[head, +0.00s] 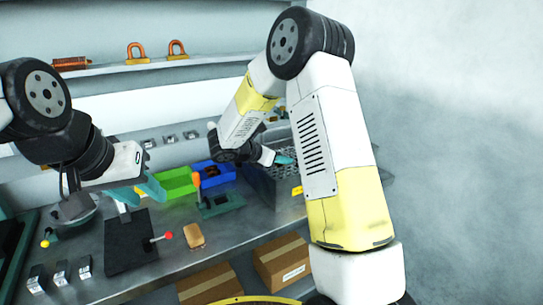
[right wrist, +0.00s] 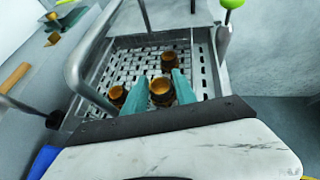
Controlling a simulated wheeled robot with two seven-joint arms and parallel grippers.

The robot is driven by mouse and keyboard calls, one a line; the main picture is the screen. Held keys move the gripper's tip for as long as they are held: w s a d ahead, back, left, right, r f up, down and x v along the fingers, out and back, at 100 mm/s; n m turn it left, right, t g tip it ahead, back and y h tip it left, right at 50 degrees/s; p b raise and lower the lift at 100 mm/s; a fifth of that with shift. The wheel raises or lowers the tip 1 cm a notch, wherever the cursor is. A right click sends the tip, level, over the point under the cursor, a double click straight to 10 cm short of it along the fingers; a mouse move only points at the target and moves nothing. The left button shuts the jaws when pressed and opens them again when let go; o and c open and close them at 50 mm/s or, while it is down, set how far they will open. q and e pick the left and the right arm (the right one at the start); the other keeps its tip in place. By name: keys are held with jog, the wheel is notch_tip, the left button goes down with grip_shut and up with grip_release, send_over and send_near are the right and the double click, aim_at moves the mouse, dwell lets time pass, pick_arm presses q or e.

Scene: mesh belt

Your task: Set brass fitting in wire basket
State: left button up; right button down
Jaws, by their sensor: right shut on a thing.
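The wire basket (head: 262,188) is a grey perforated metal box at the back right of the bench. Its slotted floor (right wrist: 205,75) and tube handle fill the right wrist view. My right gripper (head: 284,160) reaches over the basket. In the right wrist view its teal fingers (right wrist: 160,88) are shut on a brass fitting (right wrist: 161,91), held inside the basket's outline; whether it touches the floor I cannot tell. Two more brass fittings (right wrist: 117,95) (right wrist: 168,62) are in the basket.
A green bin (head: 178,182) and a blue bin (head: 215,174) stand left of the basket. A teal fixture (head: 217,204), a tan block (head: 195,236) and a dark plate (head: 130,243) lie in front. Cardboard boxes (head: 282,260) sit below the bench edge.

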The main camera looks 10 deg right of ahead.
jog(key=shift+f, duration=0.35)
jog(key=c, duration=1.3)
grip_release()
